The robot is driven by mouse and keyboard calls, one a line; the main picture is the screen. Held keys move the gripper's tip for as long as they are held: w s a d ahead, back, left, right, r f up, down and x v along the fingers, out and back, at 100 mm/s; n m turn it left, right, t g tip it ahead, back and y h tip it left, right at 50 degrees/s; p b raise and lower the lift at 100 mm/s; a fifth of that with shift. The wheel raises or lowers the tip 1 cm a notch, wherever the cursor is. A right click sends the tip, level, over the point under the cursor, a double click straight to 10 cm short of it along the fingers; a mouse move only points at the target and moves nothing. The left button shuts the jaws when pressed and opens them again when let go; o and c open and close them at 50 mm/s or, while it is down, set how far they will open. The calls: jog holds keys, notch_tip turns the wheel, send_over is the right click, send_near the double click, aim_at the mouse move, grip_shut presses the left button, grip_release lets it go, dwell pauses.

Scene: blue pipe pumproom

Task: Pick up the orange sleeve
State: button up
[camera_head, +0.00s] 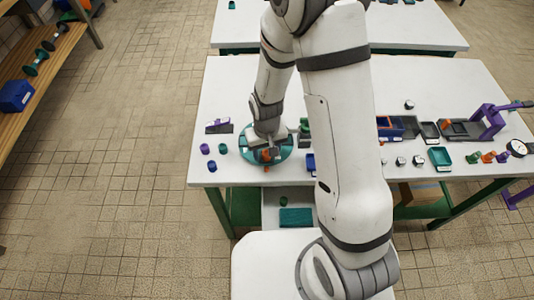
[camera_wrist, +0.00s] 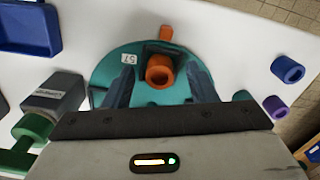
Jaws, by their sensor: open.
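The orange sleeve (camera_wrist: 158,76) is a short hollow cylinder on a round teal plate (camera_wrist: 104,74); its open end faces the wrist camera. My gripper (camera_wrist: 161,72) is open, with one dark finger on each side of the sleeve and a gap showing on both sides. In the head view my gripper (camera_head: 267,149) points down over the teal plate (camera_head: 246,157), near the white table's front edge, and partly hides the sleeve. A smaller orange piece (camera_wrist: 166,33) shows just beyond the sleeve, at the plate's rim.
A blue sleeve (camera_wrist: 287,70) and a purple sleeve (camera_wrist: 275,107) stand to one side of the plate. On the other side are a grey labelled block (camera_wrist: 55,94), a green part (camera_wrist: 34,127) and a blue tray (camera_wrist: 28,30). Bare tabletop lies between them.

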jog(key=shift+c, duration=0.5)
jog(key=c, duration=1)
jog(key=shift+r, duration=0.15)
